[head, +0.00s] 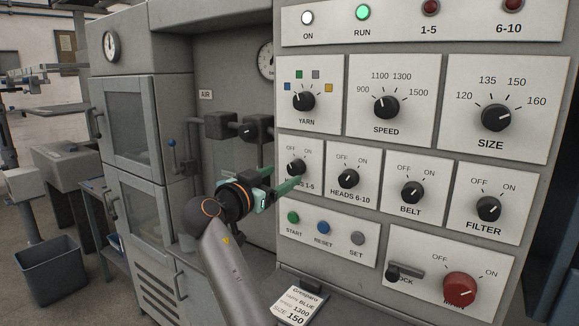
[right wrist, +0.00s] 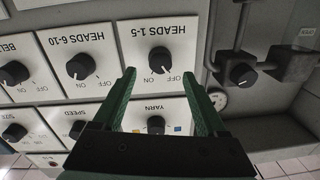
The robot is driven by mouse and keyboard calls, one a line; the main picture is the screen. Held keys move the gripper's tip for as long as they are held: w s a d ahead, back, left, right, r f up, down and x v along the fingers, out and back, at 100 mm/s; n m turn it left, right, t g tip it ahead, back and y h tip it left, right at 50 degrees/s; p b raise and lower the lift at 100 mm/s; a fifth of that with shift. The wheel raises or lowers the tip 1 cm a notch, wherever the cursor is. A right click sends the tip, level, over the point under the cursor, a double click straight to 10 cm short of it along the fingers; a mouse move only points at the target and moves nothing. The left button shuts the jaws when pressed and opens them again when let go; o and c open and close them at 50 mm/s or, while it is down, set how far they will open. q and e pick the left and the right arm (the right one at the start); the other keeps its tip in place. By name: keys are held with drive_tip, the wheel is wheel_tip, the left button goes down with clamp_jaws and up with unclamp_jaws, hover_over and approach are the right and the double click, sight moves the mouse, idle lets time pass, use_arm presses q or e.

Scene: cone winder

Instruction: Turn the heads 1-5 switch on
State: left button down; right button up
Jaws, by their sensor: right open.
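The heads 1-5 switch (head: 297,168) is a black round knob on a white plate with OFF and ON marks. In the head view it sits at the left edge of the panel, its label partly hidden by my gripper. My right gripper (head: 284,181) has green fingers and is open in front of this plate. In the right wrist view, upside down, the heads 1-5 knob (right wrist: 160,60) lies just beyond and between the open fingertips (right wrist: 159,73), apart from them. I cannot tell clearly which mark its pointer faces. My left gripper is not in view.
The heads 6-10 knob (head: 348,179) is close on the right, the yarn knob (head: 303,101) above. Below are the start (head: 293,217), reset and set buttons. The ON and RUN lamps (head: 362,12) look lit; the 1-5 lamp (head: 430,7) is dark red. Pipes and valves (head: 220,124) stand left.

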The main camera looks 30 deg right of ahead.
sight(293, 170)
drive_tip(key=shift+p+x, duration=0.4)
drive_tip(key=shift+x, duration=1.85)
clamp_jaws()
